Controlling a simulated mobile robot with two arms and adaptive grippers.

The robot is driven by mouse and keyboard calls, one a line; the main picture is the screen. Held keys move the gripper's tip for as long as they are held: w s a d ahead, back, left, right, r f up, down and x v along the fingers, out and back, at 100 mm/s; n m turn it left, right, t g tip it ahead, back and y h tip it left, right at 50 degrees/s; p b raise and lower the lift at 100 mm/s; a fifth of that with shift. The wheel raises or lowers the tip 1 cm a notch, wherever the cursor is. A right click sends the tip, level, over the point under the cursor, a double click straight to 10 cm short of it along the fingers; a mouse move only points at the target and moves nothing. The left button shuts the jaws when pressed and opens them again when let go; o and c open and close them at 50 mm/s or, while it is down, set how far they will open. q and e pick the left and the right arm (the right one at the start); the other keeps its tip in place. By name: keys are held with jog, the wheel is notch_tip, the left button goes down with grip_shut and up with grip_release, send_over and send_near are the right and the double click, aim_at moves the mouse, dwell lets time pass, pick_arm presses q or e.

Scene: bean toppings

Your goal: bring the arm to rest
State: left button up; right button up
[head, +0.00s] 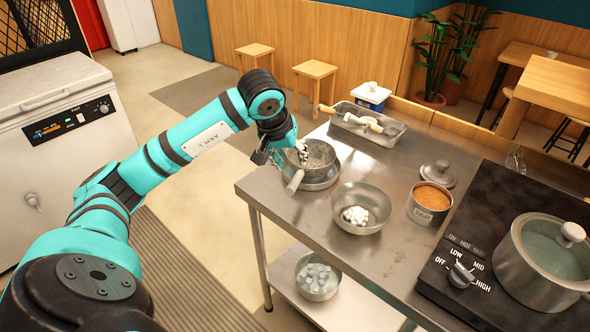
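My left arm reaches in from the left, and its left gripper (281,156) hangs beside the near-left corner of the steel table (285,216). Its dark fingers look spread apart, with nothing visible between them. It is close to the left rim of a metal strainer (320,157), partly covering it; whether they touch I cannot tell. The strainer sits in or over a shallow metal dish, and its pale handle (294,182) points toward me. My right gripper is not in view.
A steel bowl (374,195) holds white balls. A tin of orange-brown sugar (429,203) and a loose lid (438,173) stand right of it. A tray of tools (393,135) lies behind. A lidded pot (511,270) sits on the black stove. The aisle left of the table is clear.

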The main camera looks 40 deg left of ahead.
pick_arm(q)
jog(key=shift+v, duration=1.1)
dwell(0.7)
